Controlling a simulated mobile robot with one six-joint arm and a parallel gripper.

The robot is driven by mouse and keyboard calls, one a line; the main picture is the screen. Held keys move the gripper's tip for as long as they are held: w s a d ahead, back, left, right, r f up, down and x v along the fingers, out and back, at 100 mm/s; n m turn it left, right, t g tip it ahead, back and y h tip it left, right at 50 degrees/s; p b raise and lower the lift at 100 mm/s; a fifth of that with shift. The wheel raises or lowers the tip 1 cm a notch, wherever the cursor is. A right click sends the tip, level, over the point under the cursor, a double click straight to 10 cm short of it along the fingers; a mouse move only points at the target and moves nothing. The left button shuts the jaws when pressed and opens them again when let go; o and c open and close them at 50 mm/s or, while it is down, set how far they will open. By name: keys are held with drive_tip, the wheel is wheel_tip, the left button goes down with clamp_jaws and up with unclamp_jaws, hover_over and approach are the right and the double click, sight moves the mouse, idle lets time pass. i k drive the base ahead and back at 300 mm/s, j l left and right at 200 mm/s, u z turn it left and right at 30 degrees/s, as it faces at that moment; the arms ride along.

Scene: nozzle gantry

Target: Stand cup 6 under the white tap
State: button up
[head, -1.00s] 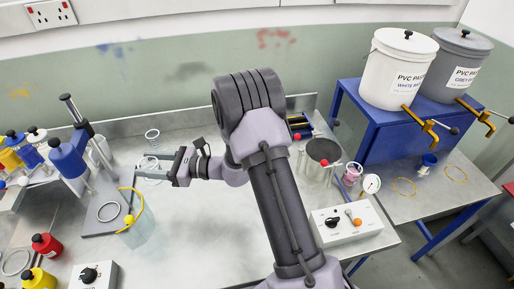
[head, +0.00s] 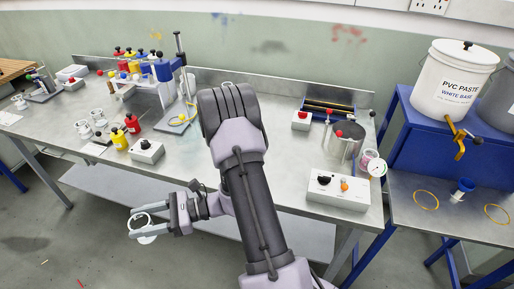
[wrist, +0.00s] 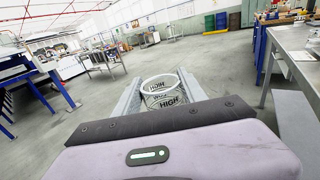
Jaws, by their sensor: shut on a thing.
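My gripper (head: 158,219) is shut on a clear cup (head: 147,234) with a pale rim. It is held over the floor, in front of the long bench. In the wrist view the cup (wrist: 161,94) sits between the two fingers and bears the print "HIGH"; no number 6 is readable. The white tub (head: 453,82), marked "PVC PASTE WHITE BASE", stands on a blue stand at the right. Its yellow tap (head: 459,142) juts out at the front. A yellow ring (head: 427,200) lies on the metal top below and left of that tap, with nothing standing in it.
A second yellow ring (head: 497,213) lies farther right. The long bench (head: 235,175) carries a control box (head: 338,190), a metal pot and several coloured bottles. Floor in front of the bench is open.

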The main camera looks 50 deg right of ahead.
sight(426, 199)
drive_tip(key=k+l, duration=0.2)
drive_tip(key=k, duration=0.15)
drive_tip(key=k+l+u, duration=0.1)
drive_tip(key=k, duration=0.25)
drive_tip(key=k+l, duration=0.25)
drive_tip(key=z, duration=0.5)
drive_tip(key=k+l+z, duration=0.1)
drive_tip(key=z, duration=0.4)
drive_tip(key=l+z, duration=0.15)
drive_tip(key=z, duration=0.3)
drive_tip(key=l+z, duration=0.1)
drive_tip(key=z, duration=0.4)
drive_tip(key=l+z, duration=0.1)
drive_tip(key=z, duration=0.4)
drive_tip(key=l+z, duration=0.1)
drive_tip(key=z, duration=0.4)
